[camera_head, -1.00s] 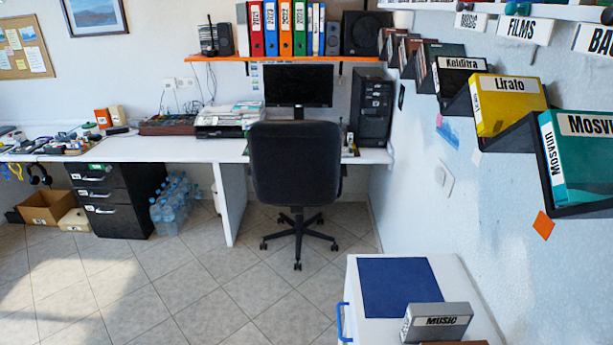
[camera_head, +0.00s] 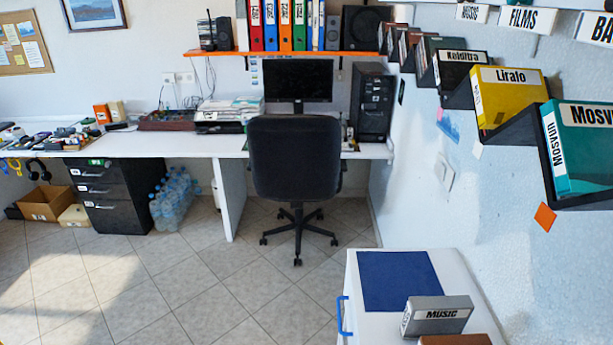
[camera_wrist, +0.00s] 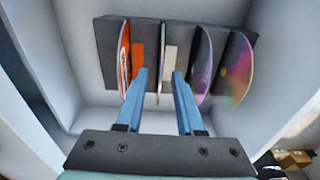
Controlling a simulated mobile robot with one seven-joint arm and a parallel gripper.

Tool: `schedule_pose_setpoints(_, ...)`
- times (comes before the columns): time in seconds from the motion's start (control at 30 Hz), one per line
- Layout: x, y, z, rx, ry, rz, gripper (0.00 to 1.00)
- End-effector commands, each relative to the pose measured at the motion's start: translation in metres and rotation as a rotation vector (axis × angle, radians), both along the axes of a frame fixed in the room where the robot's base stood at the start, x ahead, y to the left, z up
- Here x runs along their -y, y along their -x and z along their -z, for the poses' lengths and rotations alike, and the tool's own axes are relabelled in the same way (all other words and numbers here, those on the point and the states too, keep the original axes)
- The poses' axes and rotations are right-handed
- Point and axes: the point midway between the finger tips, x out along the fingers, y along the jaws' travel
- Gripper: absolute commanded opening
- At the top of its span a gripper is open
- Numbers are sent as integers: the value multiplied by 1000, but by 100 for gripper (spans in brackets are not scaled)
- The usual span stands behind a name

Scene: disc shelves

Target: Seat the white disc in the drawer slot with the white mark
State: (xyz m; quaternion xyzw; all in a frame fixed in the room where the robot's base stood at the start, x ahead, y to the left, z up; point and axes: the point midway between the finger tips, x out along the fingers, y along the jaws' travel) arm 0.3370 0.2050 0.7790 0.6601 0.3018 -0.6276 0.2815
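In the wrist view, a dark rack (camera_wrist: 110,52) sits inside a white drawer (camera_wrist: 75,35) and holds several upright discs. A thin pale disc (camera_wrist: 161,80), seen nearly edge-on, stands in the rack just left of a white mark (camera_wrist: 171,58); its face is hardly visible. My gripper (camera_wrist: 160,75) has its two blue fingers apart, one each side of this disc, with visible gaps on both sides. An orange-red disc (camera_wrist: 124,60) stands to the left, beside an orange mark (camera_wrist: 138,58). My gripper does not show in the head view.
Two shiny rainbow discs, one nearer (camera_wrist: 202,65) and one further right (camera_wrist: 236,70), stand close to the right finger. Drawer walls surround the rack. The head view shows a white cabinet (camera_head: 445,275) with a grey MUSIC box (camera_head: 437,315) and an office chair (camera_head: 295,155).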

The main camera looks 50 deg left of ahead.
Motion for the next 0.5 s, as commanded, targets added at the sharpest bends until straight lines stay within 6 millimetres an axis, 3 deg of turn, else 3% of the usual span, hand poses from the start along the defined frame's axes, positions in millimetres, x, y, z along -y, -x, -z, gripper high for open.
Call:
schedule_pose_setpoints(0.17, 1, 0, -21, 3, -2, 0, 37)
schedule_pose_setpoints(0.5, 4, 2, -91, 4, -3, 1, 37)
